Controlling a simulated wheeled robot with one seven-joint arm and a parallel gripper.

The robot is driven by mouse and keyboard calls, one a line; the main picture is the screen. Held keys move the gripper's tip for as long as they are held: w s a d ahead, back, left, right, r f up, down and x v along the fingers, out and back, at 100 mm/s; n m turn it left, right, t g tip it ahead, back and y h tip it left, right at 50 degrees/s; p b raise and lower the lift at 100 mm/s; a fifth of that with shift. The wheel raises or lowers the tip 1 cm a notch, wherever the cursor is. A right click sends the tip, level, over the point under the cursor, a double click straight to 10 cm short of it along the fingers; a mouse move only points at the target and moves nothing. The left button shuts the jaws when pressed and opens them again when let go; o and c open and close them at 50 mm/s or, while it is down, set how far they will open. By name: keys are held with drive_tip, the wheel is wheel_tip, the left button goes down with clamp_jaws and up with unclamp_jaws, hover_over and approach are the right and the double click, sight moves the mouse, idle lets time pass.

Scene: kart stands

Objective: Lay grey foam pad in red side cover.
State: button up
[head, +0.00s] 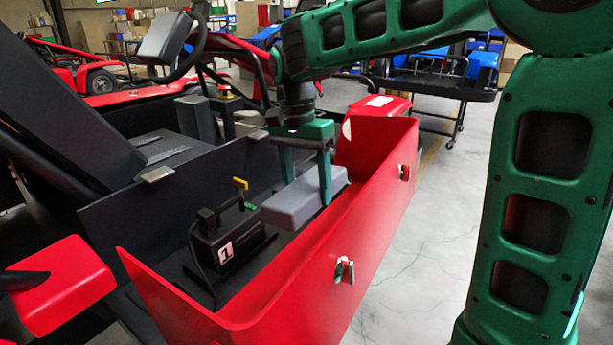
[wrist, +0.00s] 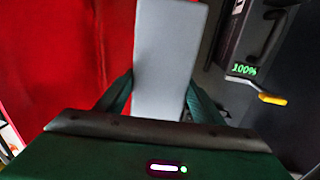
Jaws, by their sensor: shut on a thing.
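The grey foam pad (head: 296,204) is a flat light-grey block inside the red side cover (head: 330,278), toward its far right part. My gripper (head: 307,180) points down with one finger on each side of the pad and is shut on it. In the wrist view the pad (wrist: 165,60) runs lengthwise away from the fingers (wrist: 155,98), between the red wall (wrist: 60,70) and the dark box. The pad's underside is hidden, so I cannot tell whether it touches the cover's floor.
Silver latches (head: 344,270) are on the outer wall. Grey floor lies open at right.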

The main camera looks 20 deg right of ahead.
drive_tip(key=shift+s+d+f, duration=0.15)
drive_tip(key=shift+s+f, duration=0.1)
drive_tip(key=shift+f, duration=1.7)
drive_tip(key=shift+s+d+f, duration=0.15)
drive_tip(key=shift+s+f, duration=0.05)
drive_tip(key=shift+f, duration=1.75)
drive_tip(key=shift+s+d+f, duration=0.15)
drive_tip(key=shift+s+f, duration=0.1)
drive_tip(key=shift+f, duration=1.7)
drive_tip(key=o, duration=1.1)
drive_tip(key=shift+o, duration=0.2)
drive_tip(key=shift+r, duration=0.2)
drive_tip(key=r, duration=0.3)
drive_tip(key=w+r, duration=0.1)
drive_tip(key=r, duration=0.6)
drive_tip(key=shift+w+a+r, duration=0.1)
drive_tip(key=shift+w+a, duration=0.05)
drive_tip(key=shift+a, duration=0.25)
